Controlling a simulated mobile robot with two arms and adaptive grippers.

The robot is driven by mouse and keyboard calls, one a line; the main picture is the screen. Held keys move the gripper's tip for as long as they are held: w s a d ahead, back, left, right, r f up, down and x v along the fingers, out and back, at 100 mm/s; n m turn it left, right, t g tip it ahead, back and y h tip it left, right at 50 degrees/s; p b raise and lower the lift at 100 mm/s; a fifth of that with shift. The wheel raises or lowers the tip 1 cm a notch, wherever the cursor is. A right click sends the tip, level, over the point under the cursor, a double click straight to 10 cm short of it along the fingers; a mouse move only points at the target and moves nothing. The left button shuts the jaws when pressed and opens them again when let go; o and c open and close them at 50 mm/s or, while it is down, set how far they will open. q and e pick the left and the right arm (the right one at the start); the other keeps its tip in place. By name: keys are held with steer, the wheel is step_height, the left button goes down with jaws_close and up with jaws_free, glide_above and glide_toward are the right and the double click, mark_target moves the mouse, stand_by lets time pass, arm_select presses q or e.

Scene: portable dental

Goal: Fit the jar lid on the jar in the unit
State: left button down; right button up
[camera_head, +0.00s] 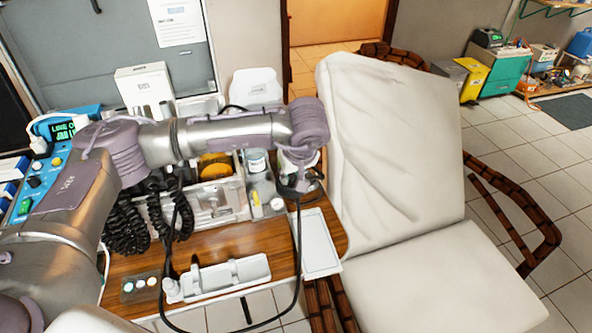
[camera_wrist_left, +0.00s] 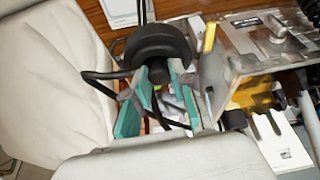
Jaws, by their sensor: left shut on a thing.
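My left gripper (camera_head: 298,186) is over the right end of the dental unit (camera_head: 222,215), partly hidden by its own wrist. In the left wrist view its teal-padded fingers (camera_wrist_left: 162,78) are shut on a dark round piece, which looks like the jar lid (camera_wrist_left: 158,42); a black cable passes close by. A pale jar-like container (camera_head: 257,161) stands in the unit just left of the gripper, and a whitish round shape shows behind the gripper. I cannot tell which of these is the jar. My right gripper is not in view.
A white tray (camera_head: 318,243) lies at the table's right edge, and a white instrument holder (camera_head: 240,272) is in front. A black cable loops over the table (camera_head: 205,244). The white dental chair (camera_head: 395,150) stands close on the right.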

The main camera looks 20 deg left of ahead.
arm_select(q)
steer(key=s+a+r+m+t+h+p, duration=0.1)
steer(key=s+a+r+m+h, duration=0.1)
steer(key=s+r+m, duration=0.4)
steer(key=w+a+r+n+p, duration=0.25)
steer(key=w+a+r, duration=0.2)
steer(key=a, duration=0.45)
steer(key=w+a+f+n+y, duration=0.1)
steer(key=a, duration=0.5)
steer(key=w+a+f+n+y, duration=0.1)
steer(key=w+a+f, duration=0.1)
steer(key=a, duration=0.3)
steer(key=shift+a+f+g, duration=0.3)
steer(key=shift+a+g, duration=0.05)
steer(key=shift+g, duration=0.05)
steer(key=shift+f+n, duration=0.25)
steer(key=shift+f, duration=0.1)
steer(key=shift+f, duration=0.1)
steer(key=shift+f+b, duration=0.7)
steer(key=shift+f, duration=0.25)
